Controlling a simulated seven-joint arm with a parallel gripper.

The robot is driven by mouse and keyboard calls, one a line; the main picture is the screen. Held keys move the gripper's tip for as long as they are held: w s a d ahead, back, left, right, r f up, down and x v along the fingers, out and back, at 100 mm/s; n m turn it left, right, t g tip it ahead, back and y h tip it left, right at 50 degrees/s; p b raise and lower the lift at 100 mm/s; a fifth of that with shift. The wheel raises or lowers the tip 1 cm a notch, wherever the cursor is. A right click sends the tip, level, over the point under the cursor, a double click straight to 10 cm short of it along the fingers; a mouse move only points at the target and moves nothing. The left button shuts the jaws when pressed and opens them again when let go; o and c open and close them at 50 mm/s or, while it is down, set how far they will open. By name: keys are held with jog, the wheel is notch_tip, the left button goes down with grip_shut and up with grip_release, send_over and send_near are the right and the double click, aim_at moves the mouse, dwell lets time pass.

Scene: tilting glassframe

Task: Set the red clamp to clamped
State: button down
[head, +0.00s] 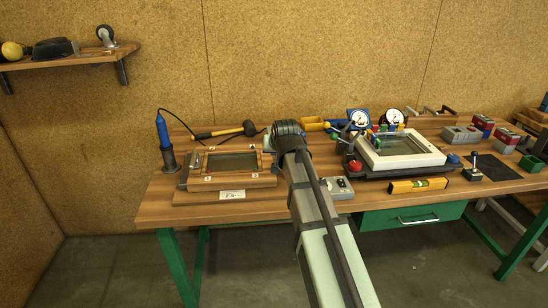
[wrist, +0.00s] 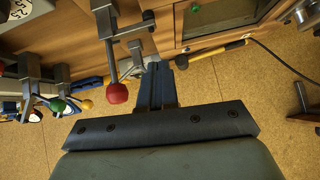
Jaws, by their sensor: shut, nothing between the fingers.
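The red clamp shows in the wrist view as a metal bracket and lever ending in a red ball knob (wrist: 117,93). It is fixed at the edge of a wooden frame (wrist: 174,27). Its lever sticks out from the frame toward the bottom of the picture; I cannot tell if it is clamped. My gripper (wrist: 157,70) is shut and empty, just right of the red knob and close to it, with a small gap showing. In the head view my own arm hides the gripper and probably this clamp.
More clamps, with a green knob (wrist: 57,105) and a yellow knob (wrist: 87,104), stand left in the wrist view. A mallet (wrist: 215,53) lies right of the fingers. In the head view, a white-framed glass panel (head: 400,150) and a yellow level (head: 418,185) are right of my arm.

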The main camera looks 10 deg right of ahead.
jog(key=v, duration=0.7)
jog(key=shift+a, duration=0.25)
jog(key=shift+s+r, duration=0.1)
jog(key=shift+s, duration=0.05)
